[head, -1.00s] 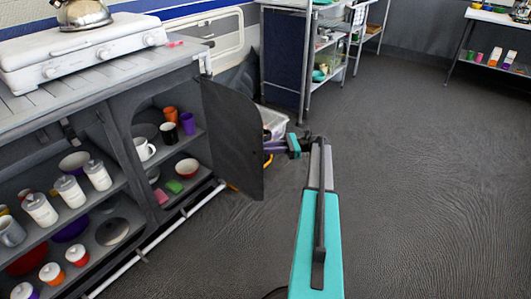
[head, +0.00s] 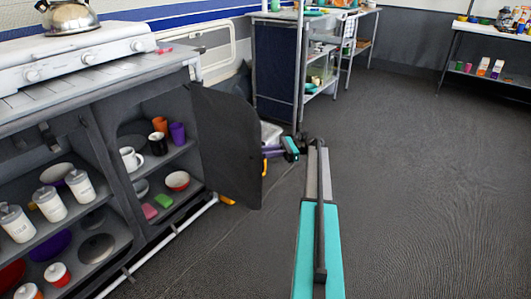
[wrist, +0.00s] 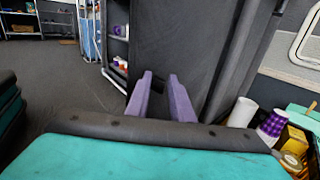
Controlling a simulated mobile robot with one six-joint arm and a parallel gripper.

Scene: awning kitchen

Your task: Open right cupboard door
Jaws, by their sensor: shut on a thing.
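The right cupboard door (head: 228,145) is a dark grey panel, swung well out from the cupboard and standing open. Its inner face shows in the head view. My gripper (head: 270,151), with purple fingers, is at the far side of the door's free edge, partly hidden by it. In the wrist view the door's outer face (wrist: 180,45) fills the middle, and my gripper's fingers (wrist: 160,95) point at it. They are shut on a small dark part of the door, likely its handle, between the fingertips.
The open right compartment holds a white mug (head: 131,159), cups and bowls. Left shelves hold white canisters (head: 50,203). A stove (head: 75,45) with a kettle (head: 70,16) stands on top. A shelf unit (head: 285,65) is behind the door. The floor (head: 420,180) at right is clear.

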